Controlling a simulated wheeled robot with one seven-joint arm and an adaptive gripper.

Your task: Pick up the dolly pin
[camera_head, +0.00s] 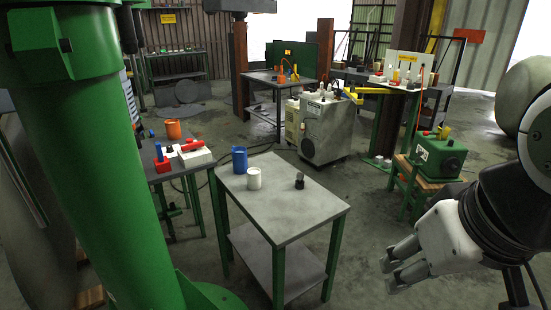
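My gripper (388,275) is at the lower right, light grey, pointing left. Its two fingers are apart with nothing between them, so it is open. It is over the floor, to the right of the front metal table (285,215) and clear of it. A small dark piece (299,181) with a narrow upper part and wider base stands upright on the right part of that tabletop. It may be the dolly pin, but it is too small to be sure. No other clear candidate for the pin shows on this table.
A blue container (239,160) and a white cup (254,179) stand on the same table's left half. A side table at left holds an orange cup (173,130) and red parts. A green machine (438,155) stands right; a grey machine (327,128) stands behind.

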